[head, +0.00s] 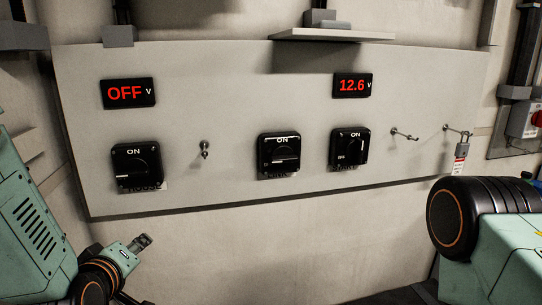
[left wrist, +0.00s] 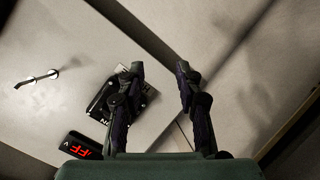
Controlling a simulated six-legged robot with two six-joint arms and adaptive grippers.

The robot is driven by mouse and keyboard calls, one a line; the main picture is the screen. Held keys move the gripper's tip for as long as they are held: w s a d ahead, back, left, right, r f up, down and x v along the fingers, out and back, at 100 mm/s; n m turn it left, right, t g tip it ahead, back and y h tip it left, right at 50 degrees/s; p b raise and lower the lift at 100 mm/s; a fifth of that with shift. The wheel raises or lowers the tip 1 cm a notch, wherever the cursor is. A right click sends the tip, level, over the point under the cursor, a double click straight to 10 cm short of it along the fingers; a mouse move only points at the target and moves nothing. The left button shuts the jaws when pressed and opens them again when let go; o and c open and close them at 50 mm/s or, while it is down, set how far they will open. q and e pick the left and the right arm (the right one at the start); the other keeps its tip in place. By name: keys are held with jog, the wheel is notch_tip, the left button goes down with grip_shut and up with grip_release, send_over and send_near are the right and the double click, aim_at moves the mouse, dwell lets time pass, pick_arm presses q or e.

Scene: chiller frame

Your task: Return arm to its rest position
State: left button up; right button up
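My left arm comes in at the lower left of the head view, with its gripper (head: 141,243) low in front of the wall, below the panel (head: 235,110). In the left wrist view the left gripper's (left wrist: 159,70) two fingers stand apart with nothing between them. Behind the fingers, the left rotary switch (left wrist: 108,98) and the red display (left wrist: 90,146) show on the panel, partly covered. The gripper appears clear of the panel. A part of my right arm (head: 495,235) shows at the lower right of the head view; its gripper is out of view.
The panel carries an OFF display (head: 127,93), a 12.6 display (head: 352,85) and three black rotary switches, including the left one (head: 137,167). Hooks (head: 205,149) stick out. A tagged padlock (head: 461,148) hangs at the right. A shelf (head: 330,35) juts out above.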

pick_arm(q)
jog(key=s+d+f+m+g+h+b, duration=0.15)
jog(key=s+f+m+g, duration=0.35)
jog(key=s+f, duration=0.7)
jog(key=s+d+f+m+g+b, duration=0.25)
jog(key=s+f+m+g, duration=0.4)
jog(key=f, duration=0.95)
jog(key=s+f+g+b, duration=0.1)
jog(key=s+f, duration=0.3)
jog(key=s, duration=0.3)
jog(key=s+f+n+b, duration=0.1)
jog(key=s+f, duration=0.3)
jog(key=s, duration=0.3)
jog(key=shift+s+f+g, duration=0.2)
jog(key=shift+f+g, duration=0.05)
jog(key=shift+g, duration=0.1)
